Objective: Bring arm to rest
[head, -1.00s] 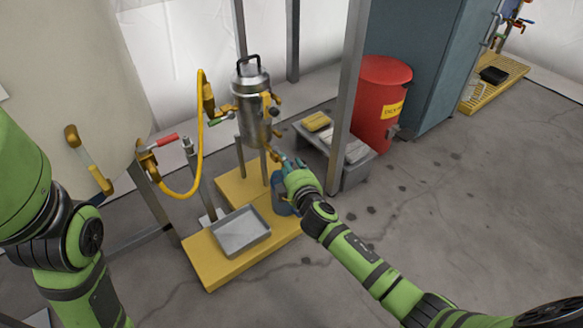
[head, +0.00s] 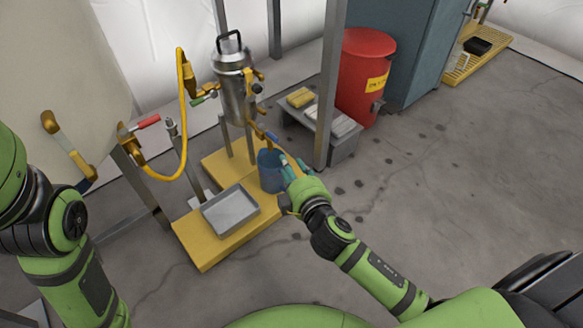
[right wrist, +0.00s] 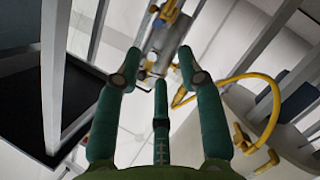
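My right arm reaches in from the lower right of the head view. Its green gripper (head: 290,168) is beside the blue bucket (head: 270,172), below and right of the steel vessel's lower tap (head: 266,133). In the head view I cannot tell whether it touches the bucket. In the right wrist view its fingers (right wrist: 158,72) are spread, with nothing between them. The steel vessel (head: 235,92) shows blurred beyond the fingertips there. My left arm hangs at the left of the head view; its gripper is out of frame.
A grey tray (head: 230,212) and the bucket stand on a yellow platform (head: 205,255). A metal post (head: 328,95), a grey step (head: 342,145) and a red drum (head: 366,60) stand behind my right gripper. A large beige tank (head: 75,60) is at left. Floor at right is clear.

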